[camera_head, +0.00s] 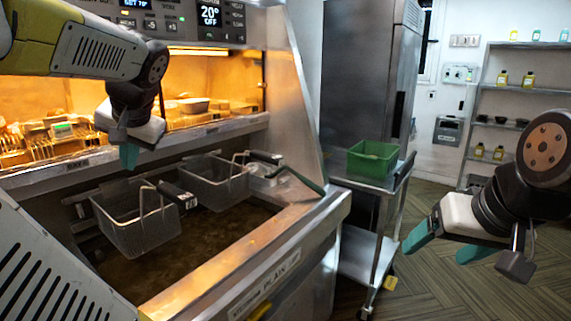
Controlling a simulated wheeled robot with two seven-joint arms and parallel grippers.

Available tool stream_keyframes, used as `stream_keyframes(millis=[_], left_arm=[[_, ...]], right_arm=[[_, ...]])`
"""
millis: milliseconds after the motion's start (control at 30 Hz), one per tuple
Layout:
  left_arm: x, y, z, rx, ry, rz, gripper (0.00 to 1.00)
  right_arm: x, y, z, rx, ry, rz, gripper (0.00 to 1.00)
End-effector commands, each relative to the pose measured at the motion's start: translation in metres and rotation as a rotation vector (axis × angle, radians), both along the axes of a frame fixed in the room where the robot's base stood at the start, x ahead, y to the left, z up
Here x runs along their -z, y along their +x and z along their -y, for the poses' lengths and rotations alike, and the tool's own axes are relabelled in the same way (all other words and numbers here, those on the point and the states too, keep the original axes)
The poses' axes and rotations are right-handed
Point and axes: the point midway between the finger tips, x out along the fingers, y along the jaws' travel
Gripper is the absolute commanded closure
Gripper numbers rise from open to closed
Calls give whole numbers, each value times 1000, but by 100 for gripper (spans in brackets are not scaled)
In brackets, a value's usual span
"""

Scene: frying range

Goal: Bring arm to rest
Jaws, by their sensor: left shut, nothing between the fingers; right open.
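My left gripper (129,156) hangs at the upper left, above and in front of the fryer's back ledge, with its teal fingers shut and nothing between them. My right gripper (445,247) is at the right, over the open floor, with its teal fingers spread apart and empty. Two wire fry baskets sit in the fryer, a front basket (135,228) and a back basket (213,180). The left gripper is above the front basket and apart from it.
The fryer's steel front edge (255,262) runs along the middle. A steel cart (362,245) holds a green bin (372,159). A tall steel cabinet (360,75) stands behind it. Shelves (510,88) with bottles stand at the far right. The floor between cart and shelves is clear.

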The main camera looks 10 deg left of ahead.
Motion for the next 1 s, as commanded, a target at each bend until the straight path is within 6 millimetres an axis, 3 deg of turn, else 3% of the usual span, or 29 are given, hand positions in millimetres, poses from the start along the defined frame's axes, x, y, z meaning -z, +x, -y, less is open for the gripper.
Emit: stream_keyframes(millis=[33,200,300,433,600,1000], left_arm=[[13,6,35,65,-64,24,100],[51,12,159,260,-295,91,100],[69,4,222,348,-414,116,100],[85,-12,281,421,-530,135,100],[95,-24,314,456,-601,145,100],[95,-25,315,458,-604,145,100]], right_arm=[[0,0,0,0,0,0,24],[0,0,0,0,0,0,24],[0,0,0,0,0,0,24],[0,0,0,0,0,0,24],[0,0,0,0,0,0,24],[0,0,0,0,0,0,24]])
